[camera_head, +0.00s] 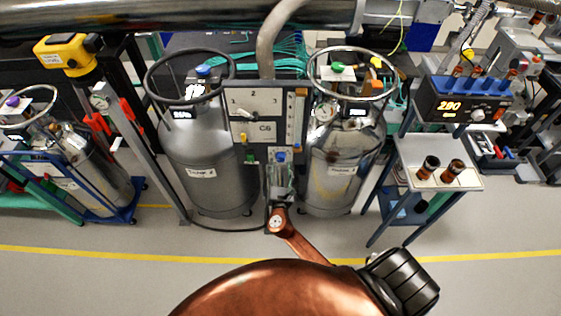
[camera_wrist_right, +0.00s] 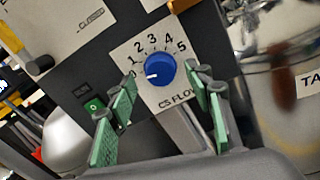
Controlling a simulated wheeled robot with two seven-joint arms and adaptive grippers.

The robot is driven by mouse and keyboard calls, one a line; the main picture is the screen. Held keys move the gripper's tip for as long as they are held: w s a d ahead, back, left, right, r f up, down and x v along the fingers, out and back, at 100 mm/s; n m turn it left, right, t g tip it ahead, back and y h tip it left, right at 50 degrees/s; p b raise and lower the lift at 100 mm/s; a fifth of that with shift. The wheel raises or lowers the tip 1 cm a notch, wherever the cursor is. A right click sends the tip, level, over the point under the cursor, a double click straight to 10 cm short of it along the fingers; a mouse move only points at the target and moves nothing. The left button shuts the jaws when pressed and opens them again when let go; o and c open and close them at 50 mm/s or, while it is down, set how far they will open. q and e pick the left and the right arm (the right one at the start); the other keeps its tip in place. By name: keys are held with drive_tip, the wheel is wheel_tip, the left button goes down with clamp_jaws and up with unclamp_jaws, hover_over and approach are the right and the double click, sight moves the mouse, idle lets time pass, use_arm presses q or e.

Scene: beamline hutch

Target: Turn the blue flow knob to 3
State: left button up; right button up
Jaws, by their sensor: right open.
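In the head view the blue knob (camera_head: 281,157) is small, low on the dark panel (camera_head: 292,88) between two tanks. My right gripper (camera_head: 281,178) is just in front of and below the knob. In the wrist view my right gripper (camera_wrist_right: 163,110) is open, its green-padded fingers on either side of the knob and apart from it. My left gripper is not seen.
Steel tanks stand left (camera_head: 205,150) and right (camera_head: 340,160) of the panel. A small green switch (camera_wrist_right: 94,106) is left of the dial. A side table (camera_head: 438,170) with brown bottles stands at the right. Grey floor is clear in front.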

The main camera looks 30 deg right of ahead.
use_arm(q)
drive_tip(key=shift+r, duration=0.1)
use_arm(e)
drive_tip(key=shift+x, duration=1.3)
drive_tip(key=shift+c, duration=0.6)
drive_tip(key=c, duration=1)
drive_tip(key=shift+c, duration=0.2)
drive_tip(key=shift+f, duration=0.1)
